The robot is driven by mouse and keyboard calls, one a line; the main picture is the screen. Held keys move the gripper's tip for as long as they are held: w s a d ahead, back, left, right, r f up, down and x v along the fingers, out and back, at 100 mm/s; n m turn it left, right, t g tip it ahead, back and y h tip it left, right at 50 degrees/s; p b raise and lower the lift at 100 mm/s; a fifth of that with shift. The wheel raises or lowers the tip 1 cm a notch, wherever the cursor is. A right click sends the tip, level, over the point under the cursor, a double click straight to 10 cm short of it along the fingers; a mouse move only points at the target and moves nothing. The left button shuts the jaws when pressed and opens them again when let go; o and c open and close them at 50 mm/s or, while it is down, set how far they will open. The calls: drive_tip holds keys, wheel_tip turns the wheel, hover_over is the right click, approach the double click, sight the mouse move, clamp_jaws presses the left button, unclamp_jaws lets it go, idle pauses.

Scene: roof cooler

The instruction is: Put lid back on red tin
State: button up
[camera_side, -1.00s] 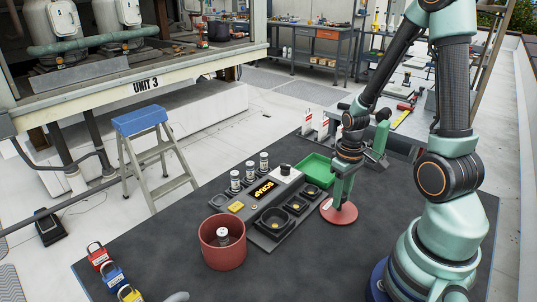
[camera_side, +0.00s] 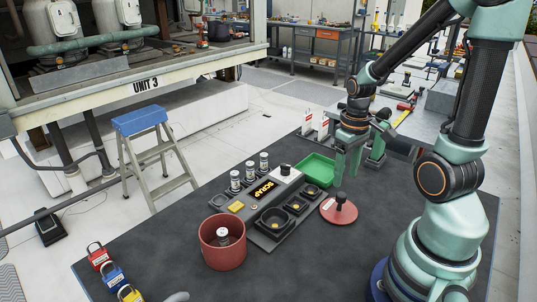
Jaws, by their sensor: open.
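The red tin (camera_side: 222,252) stands open on the dark table mat, with a small pale cylinder (camera_side: 222,236) inside it. Its red lid (camera_side: 340,214) lies flat on the mat to the right of the black tray, with its dark knob (camera_side: 341,198) upward. My gripper (camera_side: 347,176) is open and empty, pointing down above and slightly behind the lid, apart from the knob.
Several padlocks (camera_side: 112,273) lie front left. The mat in front of the lid is clear.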

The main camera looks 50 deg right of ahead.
sight(340, 194)
drive_tip(key=w+a+r+n+t, duration=0.1)
drive_tip(key=w+a+r+t, duration=0.1)
drive_tip(key=a+r, duration=0.4)
wheel_tip(340, 194, up, 3)
drive_tip(key=shift+w+r+h, duration=0.2)
drive_tip(key=shift+w+h, duration=0.2)
drive_tip(key=shift+w, duration=0.3)
drive_tip(key=shift+o, duration=0.5)
drive_tip(key=w+a+r+n+t, duration=0.1)
drive_tip(key=a+r+t, duration=0.2)
drive_tip(key=a+r, duration=0.2)
drive_tip(key=a, duration=0.3)
drive_tip(key=shift+t+y, duration=0.3)
drive_tip(key=shift+y, duration=0.1)
